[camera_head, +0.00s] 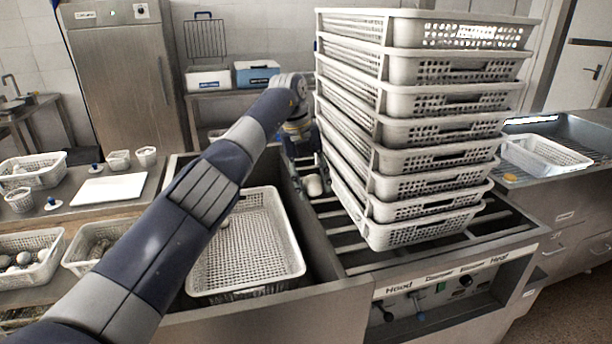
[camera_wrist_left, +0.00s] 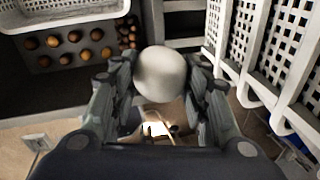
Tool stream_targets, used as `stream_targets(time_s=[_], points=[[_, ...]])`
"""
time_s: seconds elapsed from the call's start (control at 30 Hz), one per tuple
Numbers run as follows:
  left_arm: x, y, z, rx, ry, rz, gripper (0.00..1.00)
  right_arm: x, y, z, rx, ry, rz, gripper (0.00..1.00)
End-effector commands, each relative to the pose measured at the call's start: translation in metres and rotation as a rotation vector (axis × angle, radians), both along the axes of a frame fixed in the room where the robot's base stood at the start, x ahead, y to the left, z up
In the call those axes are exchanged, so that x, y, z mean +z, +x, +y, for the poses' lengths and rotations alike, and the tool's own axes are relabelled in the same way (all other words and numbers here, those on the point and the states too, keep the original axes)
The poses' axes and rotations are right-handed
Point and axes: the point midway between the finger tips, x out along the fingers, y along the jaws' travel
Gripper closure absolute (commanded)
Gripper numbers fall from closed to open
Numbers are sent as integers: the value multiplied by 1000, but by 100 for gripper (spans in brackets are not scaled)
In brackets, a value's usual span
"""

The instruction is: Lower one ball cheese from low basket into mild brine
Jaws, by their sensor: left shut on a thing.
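My left gripper (camera_head: 306,160) is at the left side of the tall basket stack, its arm crossing the head view from lower left. In the left wrist view the gripper (camera_wrist_left: 160,88) is shut on a white ball cheese (camera_wrist_left: 160,74), which sits between its fingers. The ball also shows in the head view (camera_head: 314,186), partly hidden by the fingers. A low white basket (camera_head: 35,240) at the far left holds several pale balls. I cannot tell which vessel holds the mild brine. My right gripper is not in view.
A stack of perforated baskets (camera_head: 440,158) stands on a slatted metal rack, close to my gripper. A perforated white basket (camera_head: 300,268) lies in the metal basin left of it, nearly empty. In the wrist view, several brown balls (camera_wrist_left: 73,37) lie beside a white basket (camera_wrist_left: 70,12).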

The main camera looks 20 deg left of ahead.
Motion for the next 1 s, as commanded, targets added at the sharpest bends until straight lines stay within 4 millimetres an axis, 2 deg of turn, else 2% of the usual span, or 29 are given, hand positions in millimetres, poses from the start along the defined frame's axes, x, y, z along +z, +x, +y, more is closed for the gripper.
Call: stream_targets(time_s=[0.2, 0.4, 0.7, 1.0], points=[[-7, -16, -7, -418, -2, 1, 82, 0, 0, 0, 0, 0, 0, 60], [-12, -28, -11, -759, -1, 1, 82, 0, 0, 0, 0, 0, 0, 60], [-15, -38, -12, -1042, 2, -1, 82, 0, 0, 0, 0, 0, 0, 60], [-16, -42, -11, -1163, 6, -4, 82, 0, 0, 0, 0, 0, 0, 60]])
